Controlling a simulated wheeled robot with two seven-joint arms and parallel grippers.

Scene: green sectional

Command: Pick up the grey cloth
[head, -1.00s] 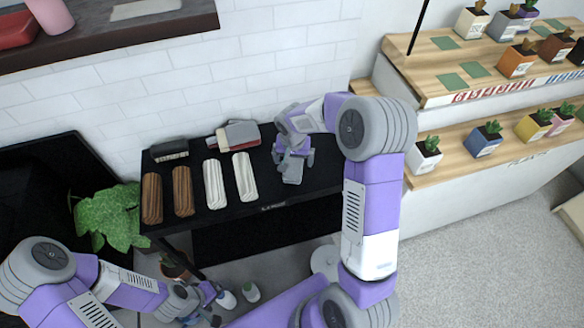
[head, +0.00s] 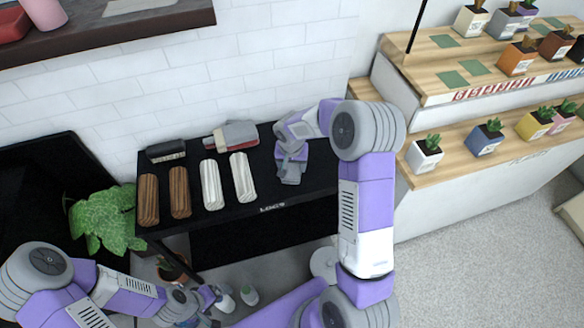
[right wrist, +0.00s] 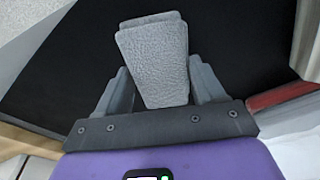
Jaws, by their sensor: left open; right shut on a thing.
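The grey cloth (right wrist: 155,65) is a folded, textured piece between the fingers of my right gripper (right wrist: 152,92) in the right wrist view. In the head view my right gripper (head: 291,160) is over the right part of the black table, shut on the cloth (head: 290,174), which is small and partly hidden there. Whether the cloth still touches the table is hard to tell. My left gripper (head: 212,297) is open and low in front of the table, away from the cloth.
The black table (head: 320,178) also holds brown and white rolls (head: 212,185), a dark block (head: 166,151) and a stack of grey, red and white folded cloths (head: 238,133). Potted plants stand on wooden shelves (head: 450,165) at right.

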